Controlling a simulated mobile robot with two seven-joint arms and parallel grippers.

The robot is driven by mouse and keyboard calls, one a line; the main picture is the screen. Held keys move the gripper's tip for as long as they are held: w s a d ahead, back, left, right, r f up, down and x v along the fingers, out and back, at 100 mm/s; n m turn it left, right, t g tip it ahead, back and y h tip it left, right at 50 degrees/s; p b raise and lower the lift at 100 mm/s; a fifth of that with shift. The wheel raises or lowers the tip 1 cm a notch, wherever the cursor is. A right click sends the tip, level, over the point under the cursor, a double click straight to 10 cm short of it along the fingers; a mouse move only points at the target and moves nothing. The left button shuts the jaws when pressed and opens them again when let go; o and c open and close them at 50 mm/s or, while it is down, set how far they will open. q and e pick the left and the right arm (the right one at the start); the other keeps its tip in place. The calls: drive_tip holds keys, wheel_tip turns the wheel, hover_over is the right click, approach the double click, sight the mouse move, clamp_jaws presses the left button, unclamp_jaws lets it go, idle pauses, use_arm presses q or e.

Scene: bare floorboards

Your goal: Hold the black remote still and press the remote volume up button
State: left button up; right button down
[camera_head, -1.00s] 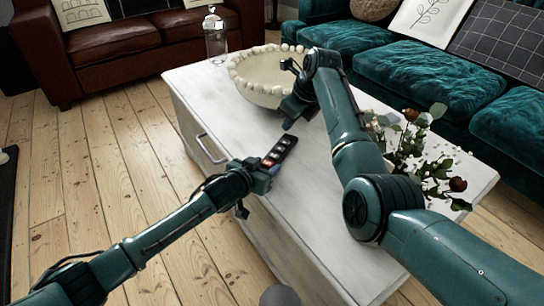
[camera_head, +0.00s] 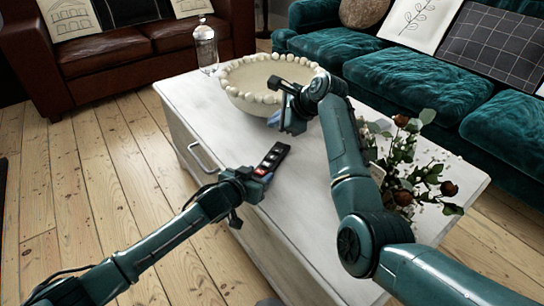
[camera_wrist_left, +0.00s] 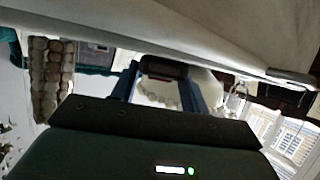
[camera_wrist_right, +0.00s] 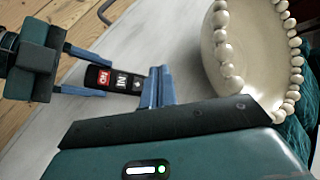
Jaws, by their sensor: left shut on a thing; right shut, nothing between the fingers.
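The black remote (camera_head: 271,158) has red and white buttons and is held over the near left edge of the white table. My left gripper (camera_head: 262,173) is shut on its near end; the blue fingers flank it in the left wrist view (camera_wrist_left: 165,70). The right wrist view shows the remote's button face (camera_wrist_right: 113,79), with its far end close to or behind my right fingers. My right gripper (camera_head: 275,119) is shut and empty, just beyond the remote's far end. I cannot tell whether it touches the remote. Which button is volume up is too small to tell.
The white table (camera_head: 225,125) holds a beaded cream bowl (camera_head: 250,82) just beyond my right gripper, a glass bottle (camera_head: 206,48) and flowers (camera_head: 425,170) right of my right arm. A brown sofa (camera_head: 120,50) and teal sofa (camera_head: 400,75) stand behind. Floorboards on the left are clear.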

sight(275, 158)
drive_tip(key=shift+f, duration=4.4)
drive_tip(key=shift+f, duration=0.4)
drive_tip(key=shift+f, duration=0.45)
drive_tip(key=shift+r, duration=0.85)
drive_tip(key=shift+r, duration=0.1)
drive_tip(key=shift+r, duration=2.4)
